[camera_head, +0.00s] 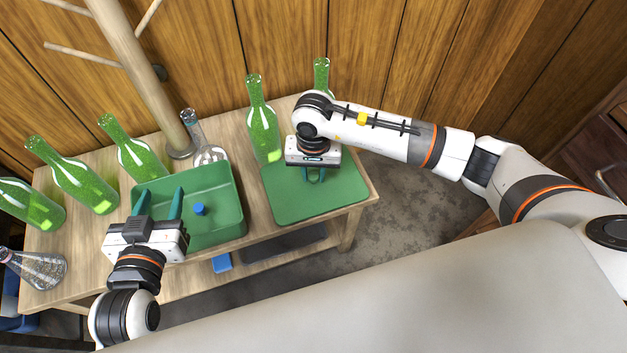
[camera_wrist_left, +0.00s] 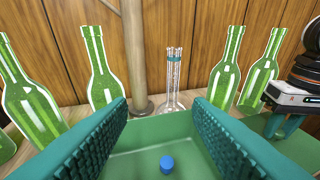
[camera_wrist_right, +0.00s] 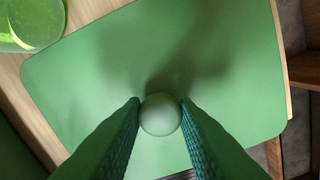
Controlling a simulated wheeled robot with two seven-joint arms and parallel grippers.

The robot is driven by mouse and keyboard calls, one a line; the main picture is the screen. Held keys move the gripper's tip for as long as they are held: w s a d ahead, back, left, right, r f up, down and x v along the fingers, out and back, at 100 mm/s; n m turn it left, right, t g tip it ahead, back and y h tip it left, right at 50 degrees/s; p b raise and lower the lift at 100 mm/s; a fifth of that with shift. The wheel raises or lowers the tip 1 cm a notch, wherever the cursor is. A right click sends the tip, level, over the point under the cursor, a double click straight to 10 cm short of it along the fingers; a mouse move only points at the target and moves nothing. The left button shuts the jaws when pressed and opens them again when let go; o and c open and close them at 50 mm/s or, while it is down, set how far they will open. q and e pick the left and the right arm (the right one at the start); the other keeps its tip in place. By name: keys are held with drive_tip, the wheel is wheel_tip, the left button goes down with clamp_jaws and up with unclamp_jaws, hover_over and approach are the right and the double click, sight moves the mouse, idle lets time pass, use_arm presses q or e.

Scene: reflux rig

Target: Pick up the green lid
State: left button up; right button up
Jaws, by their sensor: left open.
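The green lid (camera_head: 285,203) is a flat green plate lying on the right end of the wooden table. It fills most of the right wrist view (camera_wrist_right: 85,75), where its round knob (camera_wrist_right: 160,116) sits between my fingertips. My right gripper (camera_head: 315,177) points down over the lid's middle. Its fingers (camera_wrist_right: 160,112) touch both sides of the knob and look shut on it. My left gripper (camera_head: 158,204) is open and empty over the left part of the green box (camera_head: 218,234). The box is uncovered and holds a small blue piece (camera_head: 200,209).
Several green bottles stand along the table; one (camera_head: 263,125) is close behind the lid. A clear flask (camera_head: 207,150) stands behind the box beside a wooden pole (camera_head: 130,65). Another flask (camera_head: 40,268) is at the left. A blue object (camera_head: 222,263) is below the tabletop's front edge.

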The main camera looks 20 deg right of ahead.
sight(313, 174)
drive_tip(key=shift+c, duration=0.8)
drive_tip(key=shift+r, duration=0.15)
